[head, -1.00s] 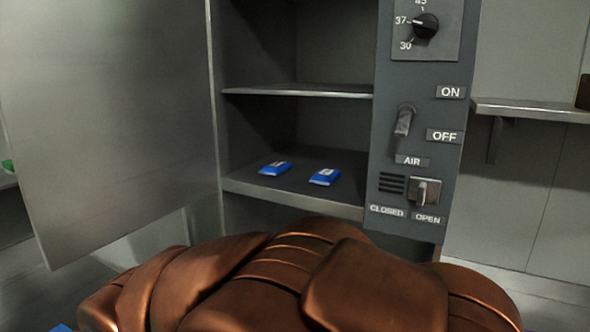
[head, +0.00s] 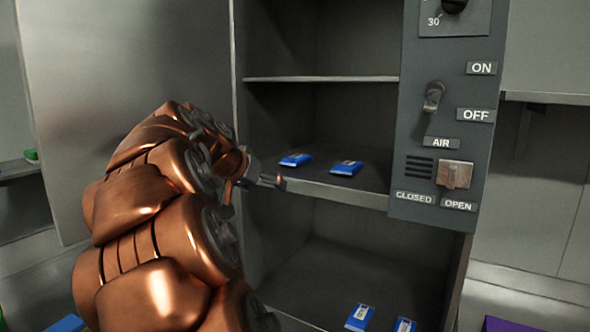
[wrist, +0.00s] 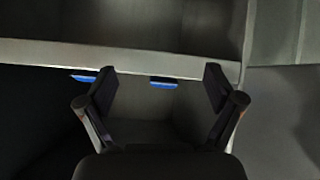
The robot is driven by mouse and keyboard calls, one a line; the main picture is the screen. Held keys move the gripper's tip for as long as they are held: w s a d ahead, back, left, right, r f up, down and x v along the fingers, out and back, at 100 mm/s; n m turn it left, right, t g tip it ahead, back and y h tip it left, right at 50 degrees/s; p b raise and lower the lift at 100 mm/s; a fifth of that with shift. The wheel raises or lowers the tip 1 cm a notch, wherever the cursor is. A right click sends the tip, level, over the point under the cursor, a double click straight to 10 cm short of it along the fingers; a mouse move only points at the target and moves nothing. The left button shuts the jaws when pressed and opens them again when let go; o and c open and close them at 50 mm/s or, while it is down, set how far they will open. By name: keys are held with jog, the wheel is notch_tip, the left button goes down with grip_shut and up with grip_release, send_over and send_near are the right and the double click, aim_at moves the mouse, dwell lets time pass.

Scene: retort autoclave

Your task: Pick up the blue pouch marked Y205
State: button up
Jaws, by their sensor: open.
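Two blue pouches lie flat on the middle shelf of the open cabinet, a left one (head: 295,160) and a right one (head: 346,168). Two more blue pouches lie on the cabinet's lower level, a left one (head: 360,317) and a right one (head: 405,325). Their labels are too small to read, so I cannot tell which is Y205. My gripper (head: 272,180) is at the cabinet's left opening, near the middle shelf's front edge. In the wrist view my gripper (wrist: 160,86) is open and empty. Two blue pouch edges (wrist: 85,78) (wrist: 163,82) show beyond it, partly hidden by the shelf lip.
The open cabinet door (head: 75,110) stands to the left, behind my arm. The middle shelf's front edge (head: 350,196) is close to my gripper. A control panel (head: 445,120) with a lever and switches borders the opening on the right. An upper shelf (head: 325,79) is above.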

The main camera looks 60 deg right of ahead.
aim_at(288, 162)
jog(key=w+d+h, duration=0.1)
jog(key=d, duration=0.3)
jog(key=w+d+r+m+p, duration=0.1)
jog(key=d, duration=0.4)
jog(key=w+d+r+m+h+p, duration=0.1)
jog(key=d, duration=0.4)
jog(key=shift+w+d+r+g+h, duration=0.1)
jog(key=shift+w+d+g+h, duration=0.15)
jog(key=shift+g+h, duration=0.05)
jog(key=shift+d+f, duration=0.2)
jog(key=shift+d, duration=0.05)
jog(key=c, duration=1.3)
